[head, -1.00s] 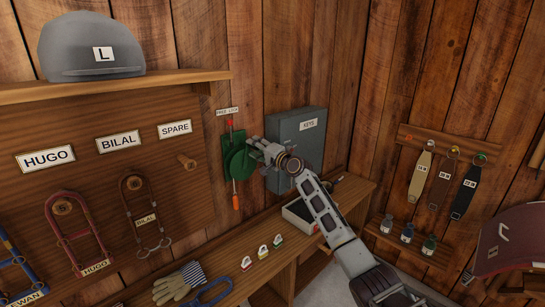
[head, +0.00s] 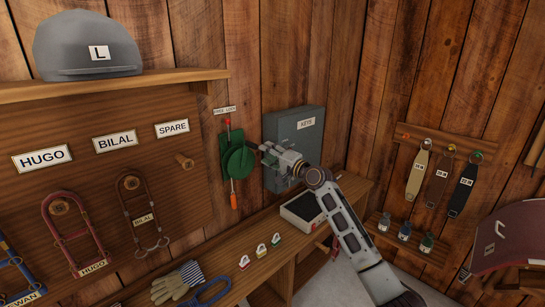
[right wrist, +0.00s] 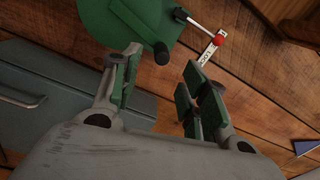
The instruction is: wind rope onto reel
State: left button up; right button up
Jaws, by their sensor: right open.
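The green reel (head: 236,163) is mounted on the wooden wall under a small label (head: 225,110), with a red-tipped lever at its top and an orange piece (head: 234,201) hanging below it. I cannot make out rope on it. My right gripper (head: 267,152) is open just right of the reel, reaching in from the right. In the right wrist view, the reel (right wrist: 115,22) is beyond the open fingers (right wrist: 160,84). A dark knob (right wrist: 161,54) on the reel shows near the gap between them. The red-tipped lever (right wrist: 217,40) lies beyond the right finger. My left gripper is out of view.
A grey key box (head: 305,128) is on the wall right behind my right gripper. Below is a bench (head: 235,278) with an open box (head: 302,208), small tags and gloves (head: 177,284). A pegboard with bridles is at left. Straps hang at right.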

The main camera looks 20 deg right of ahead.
jog(key=shift+v, duration=0.9)
